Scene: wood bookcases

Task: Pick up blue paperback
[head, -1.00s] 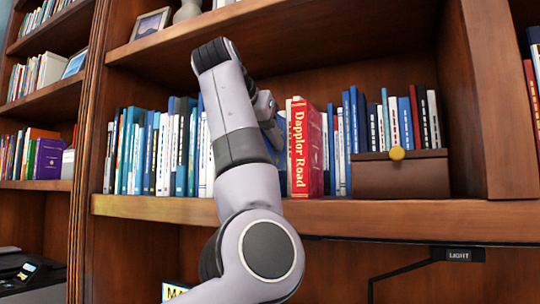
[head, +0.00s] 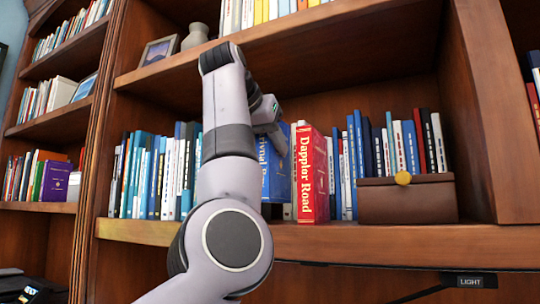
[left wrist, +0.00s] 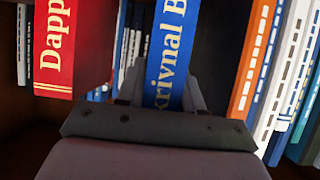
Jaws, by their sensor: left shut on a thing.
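The blue paperback (head: 278,172), with yellow lettering on its spine, stands upright on the middle shelf, just left of the thick red "Dapplor Road" book (head: 311,175). My left arm hides part of it. My left gripper (head: 268,118) is at its upper part. In the left wrist view, the blue spine (left wrist: 170,45) runs between the two fingers of my left gripper (left wrist: 162,88), which is shut on it. The red book (left wrist: 60,50) shows on the left there. My right gripper is not in view.
Blue and white books (head: 160,172) fill the shelf to the left. More books stand right of the red one, behind a brown box (head: 407,202) with a yellow clasp. The upper shelf (head: 290,45) overhangs the row. A wooden divider (head: 485,110) stands at the right.

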